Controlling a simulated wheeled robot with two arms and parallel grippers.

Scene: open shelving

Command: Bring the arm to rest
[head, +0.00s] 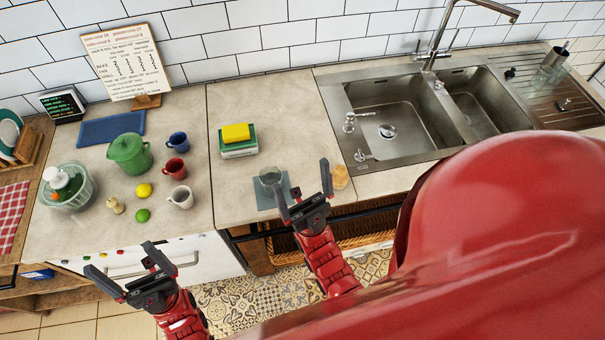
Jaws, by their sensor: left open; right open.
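My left gripper (131,275) is open and empty, in front of the white drawer below the left counter. My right gripper (303,184) is open at the front edge of the middle counter. Its fingers point up, just right of a dark drinking glass (269,180) on a blue-grey mat (264,202). No object shows between its fingers. Both red forearms come up from the bottom of the head view. A large red part of my own body covers the lower right.
A green pot (129,153), several mugs, a lemon (144,190) and a lime (143,215) stand on the left counter. A yellow sponge (236,132) lies on a stack near the double sink (388,125). An amber glass (340,176) stands right beside my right gripper.

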